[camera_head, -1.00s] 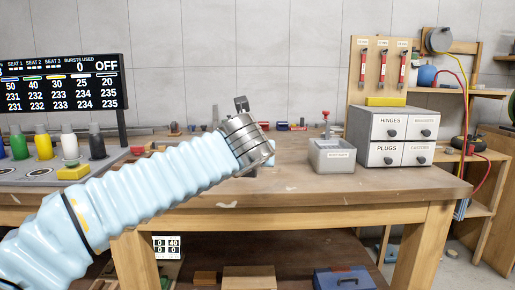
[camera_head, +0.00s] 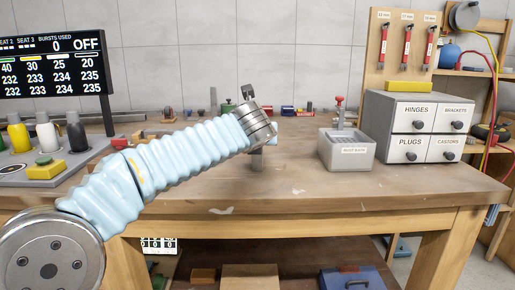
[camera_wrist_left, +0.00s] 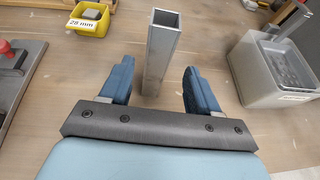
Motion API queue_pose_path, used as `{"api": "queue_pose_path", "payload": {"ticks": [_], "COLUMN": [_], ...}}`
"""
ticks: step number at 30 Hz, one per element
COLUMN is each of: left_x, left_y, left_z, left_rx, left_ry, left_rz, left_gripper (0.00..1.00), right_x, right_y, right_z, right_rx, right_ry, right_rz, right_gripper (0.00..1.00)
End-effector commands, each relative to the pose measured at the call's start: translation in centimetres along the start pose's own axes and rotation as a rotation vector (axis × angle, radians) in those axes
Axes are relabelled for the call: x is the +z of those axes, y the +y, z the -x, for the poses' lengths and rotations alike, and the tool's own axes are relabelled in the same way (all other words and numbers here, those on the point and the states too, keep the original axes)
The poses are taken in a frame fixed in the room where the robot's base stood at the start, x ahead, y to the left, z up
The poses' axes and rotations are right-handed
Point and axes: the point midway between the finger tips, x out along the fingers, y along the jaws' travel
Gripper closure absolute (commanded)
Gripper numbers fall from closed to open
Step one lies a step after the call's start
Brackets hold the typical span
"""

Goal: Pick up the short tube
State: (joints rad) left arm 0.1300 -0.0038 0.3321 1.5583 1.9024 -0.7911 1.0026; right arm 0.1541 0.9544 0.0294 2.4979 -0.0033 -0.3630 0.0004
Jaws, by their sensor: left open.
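A grey square metal tube (camera_wrist_left: 160,55) stands on the wooden bench in the left wrist view, its open end towards the camera. I cannot tell its length, and its lower part is partly hidden by my gripper. My left gripper (camera_wrist_left: 157,68) has its two blue fingers apart, one on each side of the tube, with gaps showing. In the head view, my left gripper (camera_head: 260,125) is over the bench, and my arm hides what lies behind it. My right gripper is not in view.
A yellow bin (camera_wrist_left: 91,24) marked 28 mm is beyond the left finger. A grey tub (camera_head: 346,151) and a drawer cabinet (camera_head: 419,124) stand to the right on the workbench (camera_head: 330,191). A panel with coloured bottles (camera_head: 46,171) is at left. Bare bench lies in front.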

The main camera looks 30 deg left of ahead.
Motion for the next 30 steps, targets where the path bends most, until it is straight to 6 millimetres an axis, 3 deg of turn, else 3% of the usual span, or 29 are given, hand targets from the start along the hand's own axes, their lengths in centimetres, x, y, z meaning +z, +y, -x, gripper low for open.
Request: {"api": "queue_pose_path", "payload": {"ticks": [12, 20, 30], "left_x": [-0.2, -0.2, -0.2], "left_y": [0.4, 0.4, 0.4], "left_z": [-5.2, -5.5, -5.5], "left_rx": [0.000, -0.001, -0.001], "left_ry": [0.001, -0.001, -0.001], "left_rz": [0.000, 0.000, 0.000], "left_gripper": [0.38, 0.38, 0.89], "right_x": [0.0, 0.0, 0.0], "right_y": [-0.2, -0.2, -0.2], "right_z": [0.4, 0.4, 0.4], "right_rx": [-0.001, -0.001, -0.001], "right_ry": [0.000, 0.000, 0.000], "right_rz": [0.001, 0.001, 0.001], "right_gripper": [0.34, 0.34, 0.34]}}
